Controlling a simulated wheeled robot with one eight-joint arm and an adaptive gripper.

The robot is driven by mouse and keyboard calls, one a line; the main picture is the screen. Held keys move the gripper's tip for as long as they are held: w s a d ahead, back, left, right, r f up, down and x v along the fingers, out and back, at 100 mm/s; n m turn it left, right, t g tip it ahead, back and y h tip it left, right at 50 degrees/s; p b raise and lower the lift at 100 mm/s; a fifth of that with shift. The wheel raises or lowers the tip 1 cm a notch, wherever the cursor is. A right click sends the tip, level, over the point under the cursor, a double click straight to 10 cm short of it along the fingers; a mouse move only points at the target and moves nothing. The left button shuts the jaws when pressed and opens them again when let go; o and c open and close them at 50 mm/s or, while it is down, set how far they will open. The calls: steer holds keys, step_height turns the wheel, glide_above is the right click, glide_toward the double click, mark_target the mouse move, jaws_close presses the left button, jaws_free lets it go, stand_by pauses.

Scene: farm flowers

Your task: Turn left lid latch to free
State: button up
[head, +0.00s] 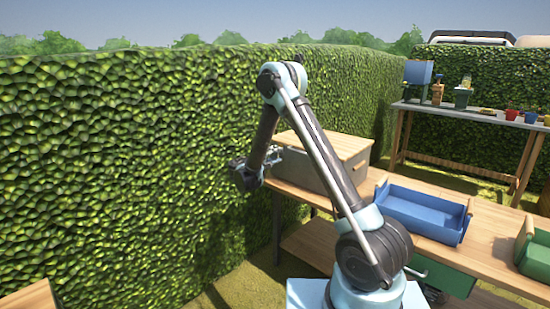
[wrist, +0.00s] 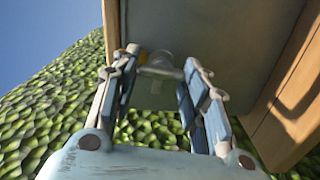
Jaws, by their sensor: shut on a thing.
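A grey box (head: 305,175) with a wooden lid (head: 335,146) stands at the far left end of the wooden table in the head view. My gripper (head: 277,158) is at the box's left side, partly hidden by my arm. In the wrist view the box's grey wall (wrist: 225,35) fills the upper middle, with the lid's wooden edge (wrist: 112,28) at left. My gripper (wrist: 165,68) is shut on a small grey latch (wrist: 161,61) on that wall. The latch sits between the fingertips, and its exact turn is hard to tell.
The table (head: 484,243) also holds a blue tray (head: 412,212) and a green tray (head: 534,258) to the right. A tall hedge (head: 120,150) runs close along the left and behind. A back bench (head: 455,112) carries bottles and several small pots.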

steer(key=shift+o, duration=0.2)
steer(key=shift+a+f+n, duration=0.1)
steer(key=shift+a+n, duration=0.05)
steer(key=shift+n, duration=0.55)
steer(key=shift+c, duration=0.2)
steer(key=o, duration=1.1)
steer(key=v, duration=1.1)
steer(key=shift+s+a+f, duration=0.1)
steer(key=shift+s+a, duration=0.15)
steer(key=shift+s, duration=0.05)
